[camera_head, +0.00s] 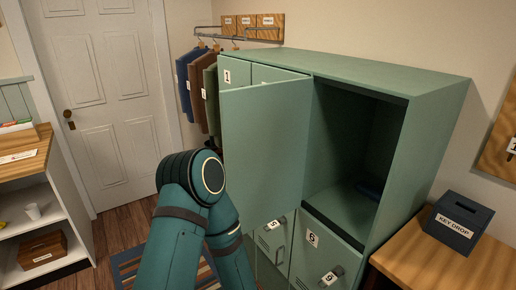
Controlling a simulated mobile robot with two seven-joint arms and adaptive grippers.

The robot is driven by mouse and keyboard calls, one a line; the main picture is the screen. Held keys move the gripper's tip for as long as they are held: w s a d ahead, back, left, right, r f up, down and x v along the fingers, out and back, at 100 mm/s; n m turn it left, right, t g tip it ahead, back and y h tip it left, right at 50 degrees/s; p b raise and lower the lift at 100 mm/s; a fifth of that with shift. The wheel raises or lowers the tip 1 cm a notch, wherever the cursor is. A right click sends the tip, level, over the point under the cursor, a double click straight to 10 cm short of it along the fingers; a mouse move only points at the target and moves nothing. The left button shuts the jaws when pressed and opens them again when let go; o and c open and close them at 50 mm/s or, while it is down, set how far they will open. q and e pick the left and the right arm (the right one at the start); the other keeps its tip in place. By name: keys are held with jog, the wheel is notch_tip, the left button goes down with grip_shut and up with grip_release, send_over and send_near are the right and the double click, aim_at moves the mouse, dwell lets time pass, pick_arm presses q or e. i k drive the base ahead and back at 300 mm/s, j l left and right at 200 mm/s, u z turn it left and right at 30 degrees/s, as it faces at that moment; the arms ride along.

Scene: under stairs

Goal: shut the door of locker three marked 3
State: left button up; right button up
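The green locker block (420,160) stands right of centre. Its upper right compartment (355,150) is open. The open door (265,140) is swung out to the left from that compartment's left edge and shows its plain inner face. No number 3 is visible; it may be on the hidden outer face. The door covers much of the lockers to its left; a door marked 1 (227,76) shows at the upper left. One of my teal arms is bent in front of the door's lower left part; I cannot tell whether they touch. Neither gripper is in view.
Below are shut doors marked 5 (273,224) and 6 (313,240). A dark blue item (369,190) lies inside the open compartment. A key drop box (458,222) stands on a wooden surface at right. Shelves (30,205) stand at left; floor shows between.

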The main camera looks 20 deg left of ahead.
aim_at(264, 127)
jog(key=i+j, duration=0.1)
jog(key=j, duration=0.2)
jog(key=i+j, duration=0.15)
jog(key=j, duration=0.2)
jog(key=i+j, duration=0.1)
jog(key=j, duration=0.2)
jog(key=i+j+z, duration=0.1)
jog(key=j, duration=0.2)
jog(key=i+j+z, duration=0.15)
jog(key=j, duration=0.15)
jog(key=i+j+z, duration=0.1)
jog(key=j, duration=0.2)
jog(key=i+j+z, duration=0.15)
jog(key=j+z, duration=0.6)
jog(key=j, duration=0.15)
jog(key=j+z, duration=0.4)
jog(key=i+j, duration=0.05)
jog(key=j, duration=0.05)
